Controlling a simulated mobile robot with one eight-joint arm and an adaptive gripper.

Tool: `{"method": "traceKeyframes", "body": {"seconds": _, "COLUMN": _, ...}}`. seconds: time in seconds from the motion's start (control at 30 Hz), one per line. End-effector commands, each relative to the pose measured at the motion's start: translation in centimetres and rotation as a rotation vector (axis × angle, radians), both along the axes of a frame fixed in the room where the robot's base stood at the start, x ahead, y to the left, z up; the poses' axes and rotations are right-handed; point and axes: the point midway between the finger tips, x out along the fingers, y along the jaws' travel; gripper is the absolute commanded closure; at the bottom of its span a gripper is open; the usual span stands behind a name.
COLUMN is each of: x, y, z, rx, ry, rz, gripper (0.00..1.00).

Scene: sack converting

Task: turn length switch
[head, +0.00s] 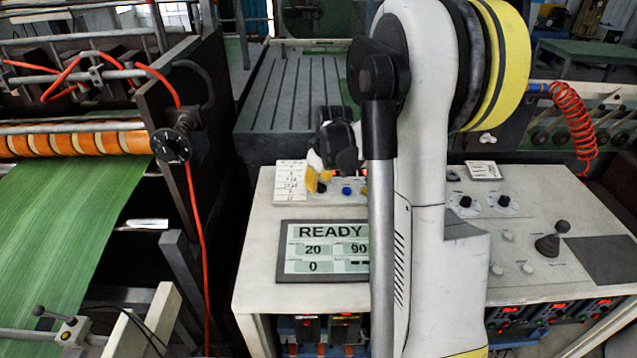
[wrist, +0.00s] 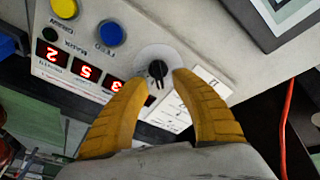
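A black rotary switch (wrist: 158,70) on a round pale dial plate sits on the white control box, in the upper middle of the wrist view. I cannot read a length label on it. My gripper (wrist: 161,82) has two yellow fingers, open, one on each side of the switch's near end. The fingertips appear apart from the knob; the exact height gap cannot be told. In the head view my gripper (head: 318,180) is over the left part of the control box (head: 291,185), and its fingers largely hide the switch.
Beside the switch are a blue button (wrist: 110,33), a yellow button (wrist: 64,8) and red digit displays (wrist: 87,72). A READY screen (head: 325,248) lies in front of the box. A joystick (head: 552,240) stands at the right. A red cable (head: 196,230) hangs left of the desk.

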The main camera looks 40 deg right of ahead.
Motion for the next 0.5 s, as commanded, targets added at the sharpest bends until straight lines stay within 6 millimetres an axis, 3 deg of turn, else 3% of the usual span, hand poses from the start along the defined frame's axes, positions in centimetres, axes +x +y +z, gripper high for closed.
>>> {"method": "traceKeyframes", "body": {"seconds": 0.5, "x": -3.5, "y": 1.0, "z": 9.4, "rx": 0.000, "ry": 0.000, "rz": -0.001, "gripper": 0.69}}
